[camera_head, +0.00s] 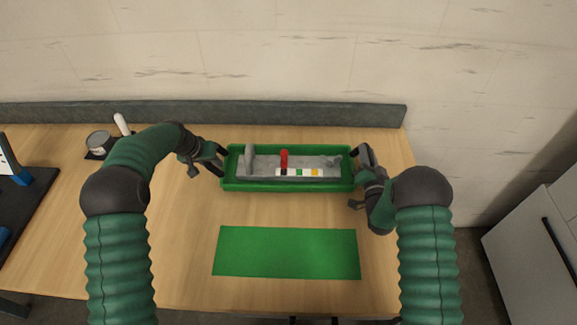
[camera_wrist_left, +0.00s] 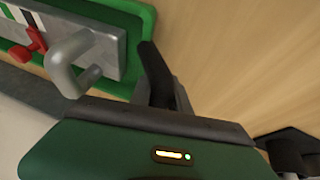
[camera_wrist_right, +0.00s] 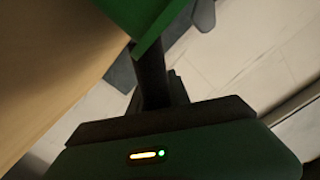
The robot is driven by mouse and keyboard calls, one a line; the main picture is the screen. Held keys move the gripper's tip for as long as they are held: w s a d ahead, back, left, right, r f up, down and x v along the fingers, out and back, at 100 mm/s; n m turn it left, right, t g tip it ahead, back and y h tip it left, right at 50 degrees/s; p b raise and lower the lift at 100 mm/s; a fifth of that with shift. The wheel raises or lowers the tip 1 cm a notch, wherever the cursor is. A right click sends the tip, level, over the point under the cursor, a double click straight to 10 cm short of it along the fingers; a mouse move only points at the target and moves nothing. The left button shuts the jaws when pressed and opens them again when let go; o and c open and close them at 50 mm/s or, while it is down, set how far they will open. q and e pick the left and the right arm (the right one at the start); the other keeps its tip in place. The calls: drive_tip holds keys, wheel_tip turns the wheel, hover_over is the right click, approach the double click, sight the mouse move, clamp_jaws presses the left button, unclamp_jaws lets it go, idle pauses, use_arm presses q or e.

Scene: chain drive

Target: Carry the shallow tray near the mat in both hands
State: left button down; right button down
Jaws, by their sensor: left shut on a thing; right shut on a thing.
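The shallow green tray (camera_head: 290,187) is at the back middle of the table, beyond the green mat (camera_head: 287,252) and apart from it. A grey fixture (camera_head: 262,170) lies in the tray, with a red part (camera_head: 284,158) and a strip of coloured blocks (camera_head: 299,172). My left gripper (camera_head: 221,163) is shut on the tray's left end; the tray also shows in the left wrist view (camera_wrist_left: 138,20). My right gripper (camera_head: 355,164) is shut on the tray's right end, whose corner shows in the right wrist view (camera_wrist_right: 150,22). I cannot tell whether the tray touches the table.
A grey round container (camera_head: 98,142) and a white-handled item (camera_head: 122,124) stand at the back left. A dark mat (camera_head: 30,215) with blue parts lies at the left edge. A low grey ledge (camera_head: 300,114) runs along the back. The mat is bare.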

use_arm(q)
drive_tip(key=shift+a, duration=0.15)
use_arm(e)
drive_tip(key=shift+d+f, duration=0.1)
idle(0.5)
